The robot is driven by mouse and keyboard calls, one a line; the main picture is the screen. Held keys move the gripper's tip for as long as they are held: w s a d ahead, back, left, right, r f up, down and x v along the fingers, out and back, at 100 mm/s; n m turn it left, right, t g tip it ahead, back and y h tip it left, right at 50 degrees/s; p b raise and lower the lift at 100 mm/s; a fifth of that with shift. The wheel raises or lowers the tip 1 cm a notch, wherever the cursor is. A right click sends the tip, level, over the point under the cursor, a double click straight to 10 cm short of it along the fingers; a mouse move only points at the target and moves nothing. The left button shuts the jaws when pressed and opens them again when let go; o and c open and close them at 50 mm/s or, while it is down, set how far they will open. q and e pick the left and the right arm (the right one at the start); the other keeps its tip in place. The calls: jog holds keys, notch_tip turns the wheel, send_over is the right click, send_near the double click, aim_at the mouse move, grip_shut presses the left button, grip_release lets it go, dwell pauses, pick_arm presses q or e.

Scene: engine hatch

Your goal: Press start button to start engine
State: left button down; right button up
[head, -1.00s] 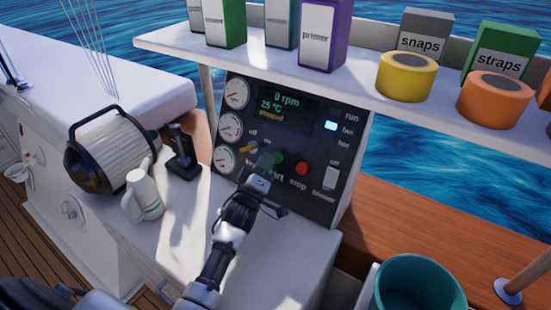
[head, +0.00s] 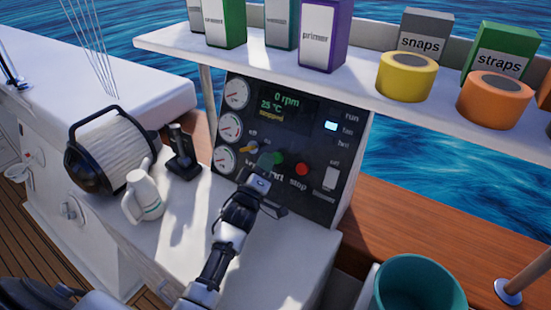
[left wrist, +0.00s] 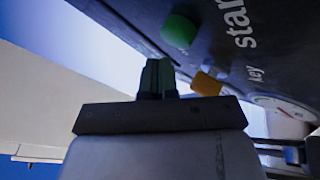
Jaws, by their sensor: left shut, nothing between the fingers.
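The engine panel (head: 300,135) stands upright under a shelf; its display (head: 286,108) reads 0 rpm, 25 °C and stopped. The green start button (head: 278,158) is on its lower part, with the red stop button (head: 302,169) to its right and the yellow key (head: 249,148) to its left. My left gripper (head: 264,162) is shut and empty in front of the panel, close to the start button and partly covering the start label. In the left wrist view the shut fingers (left wrist: 157,75) are beside the start button (left wrist: 178,31) and key (left wrist: 205,83); contact is unclear.
A white blower switch (head: 330,178) is at the panel's right. Boxes and tape rolls (head: 407,76) line the shelf (head: 240,55) above. A teal bucket (head: 418,290) is lower right.

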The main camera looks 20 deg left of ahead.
pick_arm(q)
jog(key=shift+w, duration=0.1)
dwell(0.4)
jog(key=shift+w+f, duration=0.15)
jog(key=shift+w, duration=0.15)
jog(key=shift+w+d+f+b, duration=0.15)
jog(key=shift+w+f+b, duration=0.2)
jog(key=shift+w+b, duration=0.4)
dwell(0.9)
jog(key=shift+s, duration=0.15)
jog(key=shift+s+r+p, duration=0.25)
jog(key=shift+s+p, duration=0.25)
jog(key=shift+p, duration=0.05)
jog(key=shift+s+r+p, duration=0.25)
jog(key=shift+s+p, duration=0.25)
jog(key=shift+p, duration=0.05)
